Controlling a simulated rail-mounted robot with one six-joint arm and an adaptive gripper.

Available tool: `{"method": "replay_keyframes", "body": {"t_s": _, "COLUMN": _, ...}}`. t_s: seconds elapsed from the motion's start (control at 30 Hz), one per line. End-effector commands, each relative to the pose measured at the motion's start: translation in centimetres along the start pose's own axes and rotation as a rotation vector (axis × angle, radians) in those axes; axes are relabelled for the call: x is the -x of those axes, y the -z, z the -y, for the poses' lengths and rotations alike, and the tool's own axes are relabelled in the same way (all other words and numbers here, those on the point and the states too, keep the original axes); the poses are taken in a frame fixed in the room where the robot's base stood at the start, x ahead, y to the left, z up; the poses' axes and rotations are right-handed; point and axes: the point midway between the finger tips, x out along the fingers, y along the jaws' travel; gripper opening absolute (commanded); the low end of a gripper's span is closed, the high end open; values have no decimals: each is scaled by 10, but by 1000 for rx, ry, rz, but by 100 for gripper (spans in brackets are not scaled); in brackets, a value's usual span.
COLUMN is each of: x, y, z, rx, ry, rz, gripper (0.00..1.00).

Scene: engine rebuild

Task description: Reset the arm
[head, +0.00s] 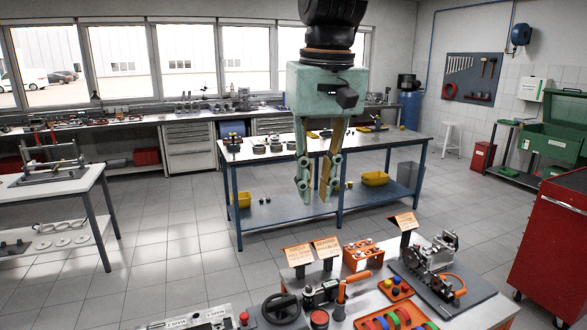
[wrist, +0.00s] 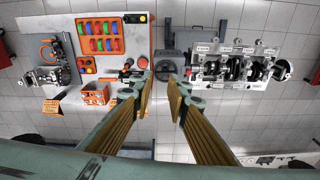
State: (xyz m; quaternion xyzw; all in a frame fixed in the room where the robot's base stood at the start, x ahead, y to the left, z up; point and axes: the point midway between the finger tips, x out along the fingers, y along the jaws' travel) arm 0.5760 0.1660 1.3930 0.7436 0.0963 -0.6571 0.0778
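My gripper (head: 316,188) hangs in the air in the middle of the head view, fingers pointing down. Its green fingers with tan inner sides are apart, and nothing shows between them. In the wrist view my gripper (wrist: 160,88) also shows a clear gap between its fingertips, with the bench and floor well below. No object touches the fingers in either view.
Below stands the near workbench (head: 478,291) with coloured shells, tools, small signs and a crank assembly (head: 432,266). The wrist view shows an engine block (wrist: 240,66) at right. Behind is a blue-legged table (head: 392,138); a red cabinet (head: 553,235) stands right.

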Motion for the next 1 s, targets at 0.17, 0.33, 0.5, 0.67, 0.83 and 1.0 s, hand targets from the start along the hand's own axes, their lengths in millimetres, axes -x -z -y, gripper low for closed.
{"method": "replay_keyframes", "body": {"t_s": 0.17, "x": 6, "y": -32, "z": -18, "rx": -25, "ry": -4, "rz": -23, "gripper": 15}}
{"method": "replay_keyframes", "body": {"t_s": 0.33, "x": 9, "y": -61, "z": -32, "rx": -47, "ry": -8, "rz": -43, "gripper": 15}}
{"method": "replay_keyframes", "body": {"t_s": 0.5, "x": 11, "y": -92, "z": -44, "rx": -68, "ry": -13, "rz": -64, "gripper": 15}}
{"method": "replay_keyframes", "body": {"t_s": 0.67, "x": 11, "y": -121, "z": -54, "rx": -87, "ry": -17, "rz": -82, "gripper": 15}}
{"method": "replay_keyframes", "body": {"t_s": 0.83, "x": 8, "y": -153, "z": -63, "rx": -108, "ry": -23, "rz": -101, "gripper": 15}}
{"method": "replay_keyframes", "body": {"t_s": 1.0, "x": 4, "y": -184, "z": -70, "rx": -129, "ry": -29, "rz": -120, "gripper": 15}}
